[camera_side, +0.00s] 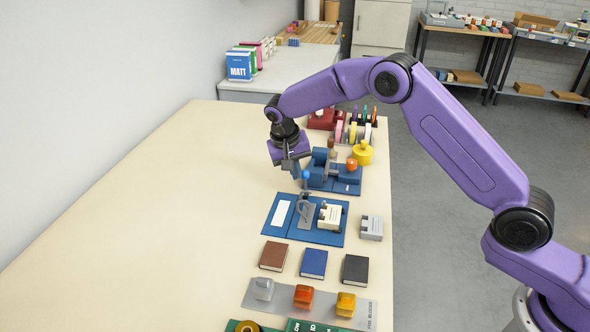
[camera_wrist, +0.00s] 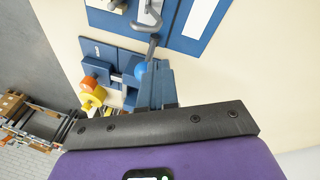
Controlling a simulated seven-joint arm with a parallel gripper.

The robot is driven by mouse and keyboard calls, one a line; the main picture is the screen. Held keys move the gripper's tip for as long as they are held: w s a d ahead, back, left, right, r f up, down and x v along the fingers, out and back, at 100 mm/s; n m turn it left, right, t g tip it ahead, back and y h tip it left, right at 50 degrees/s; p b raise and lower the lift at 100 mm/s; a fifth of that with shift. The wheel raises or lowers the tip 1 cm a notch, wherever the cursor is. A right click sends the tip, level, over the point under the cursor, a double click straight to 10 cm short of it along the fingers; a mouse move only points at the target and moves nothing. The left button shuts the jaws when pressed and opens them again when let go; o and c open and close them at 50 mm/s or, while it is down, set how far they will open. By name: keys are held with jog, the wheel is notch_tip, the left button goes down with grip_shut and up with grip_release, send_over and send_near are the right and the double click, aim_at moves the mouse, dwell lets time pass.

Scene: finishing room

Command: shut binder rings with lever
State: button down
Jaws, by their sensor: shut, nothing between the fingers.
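The open blue binder (camera_side: 283,231) lies flat on the pale table, with a white label on its left part and a grey metal ring mechanism (camera_side: 306,214) near its middle. In the wrist view the binder (camera_wrist: 192,40) shows at the top, with a curved metal ring (camera_wrist: 150,14). I cannot tell if the rings meet. My gripper (camera_side: 297,176) is shut and empty, just left of the knob. Contact is unclear.
A cream punch-like block (camera_side: 330,216) sits on the binder's right part, with a grey one (camera_side: 371,228) beside it. A blue fixture with an orange ball (camera_side: 352,164) stands behind. Small books (camera_side: 313,263) lie in front. The table's left side (camera_side: 130,230) is clear.

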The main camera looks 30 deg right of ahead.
jog(key=shift+s+d+r, duration=0.1)
jog(key=shift+s+d, duration=0.05)
jog(key=shift+s+d+m+t+y, duration=0.3)
jog(key=shift+s+d+t+y, duration=1.2)
jog(key=shift+s+d, duration=0.35)
jog(key=shift+s+d+f, duration=0.1)
jog(key=shift+f, duration=0.15)
